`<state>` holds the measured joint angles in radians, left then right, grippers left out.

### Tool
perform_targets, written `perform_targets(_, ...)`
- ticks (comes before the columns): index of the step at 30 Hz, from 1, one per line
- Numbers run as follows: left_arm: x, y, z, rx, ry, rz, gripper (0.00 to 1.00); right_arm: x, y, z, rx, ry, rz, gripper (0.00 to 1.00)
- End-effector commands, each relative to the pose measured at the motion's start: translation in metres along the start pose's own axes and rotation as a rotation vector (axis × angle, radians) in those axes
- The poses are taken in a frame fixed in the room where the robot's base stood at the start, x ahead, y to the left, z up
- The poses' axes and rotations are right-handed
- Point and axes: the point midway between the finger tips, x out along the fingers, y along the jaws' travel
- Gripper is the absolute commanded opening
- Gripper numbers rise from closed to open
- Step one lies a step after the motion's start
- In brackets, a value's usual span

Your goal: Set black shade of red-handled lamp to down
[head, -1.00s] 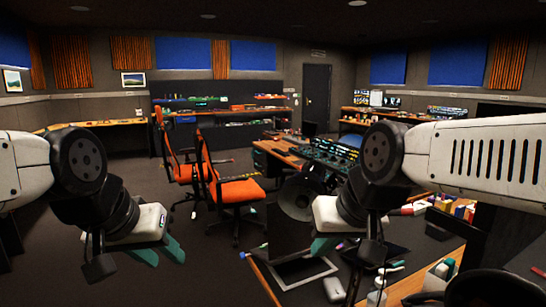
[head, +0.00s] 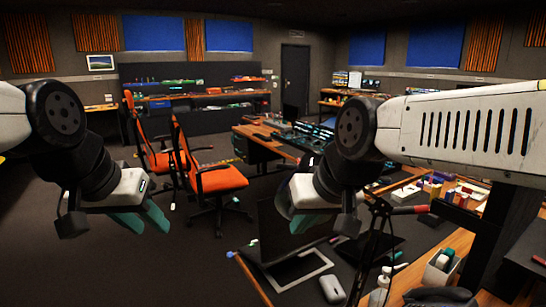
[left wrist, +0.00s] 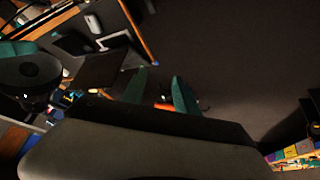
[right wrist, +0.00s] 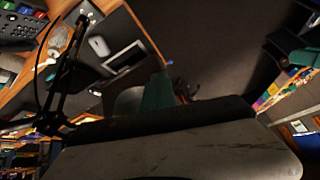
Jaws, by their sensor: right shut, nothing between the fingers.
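My right gripper is shut and empty. My left gripper (head: 142,222) is open and empty, left of the desk, well away from the lamp.
Orange chairs (head: 218,180) stand behind and left. A console desk (head: 262,148) lies beyond. The floor (head: 190,270) at front left is clear.

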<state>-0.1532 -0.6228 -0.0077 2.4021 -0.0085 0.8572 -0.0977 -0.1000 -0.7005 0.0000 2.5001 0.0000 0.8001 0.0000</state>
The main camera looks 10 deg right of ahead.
Motion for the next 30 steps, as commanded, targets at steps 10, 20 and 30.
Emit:
perform_targets(10,-0.01,0.024,-0.062,0.332,-0.076,0.055,0.36,0.0,0.0,0.0,0.0,0.0,0.0,0.0)
perform_targets(20,-0.005,0.107,-0.168,1.02,-0.208,0.171,0.36,0.0,0.0,0.0,0.0,0.0,0.0,0.0)
perform_targets(30,0.015,0.232,-0.222,1.716,-0.322,0.293,0.36,0.0,0.0,0.0,0.0,0.0,0.0,0.0)
